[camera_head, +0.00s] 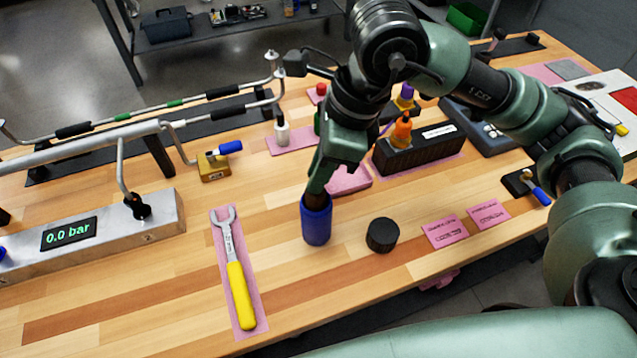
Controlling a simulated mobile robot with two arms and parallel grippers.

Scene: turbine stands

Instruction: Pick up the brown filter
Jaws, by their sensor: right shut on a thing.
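A blue cylindrical cup (316,226) stands upright on the wooden bench near the middle. The brown filter (317,200) shows as a small brown part at the cup's mouth; its lower part is hidden in the cup. My right gripper (319,184) points down from above and is shut on the brown filter at the cup's rim. The fingers cover much of the filter's top. My left gripper is not in view.
A black round cap (383,235) stands just right of the cup. A yellow-handled wrench (236,270) lies on a pink mat to the left. A black bottle holder (420,153) stands behind. A gauge block (85,236) and pipes fill the left side.

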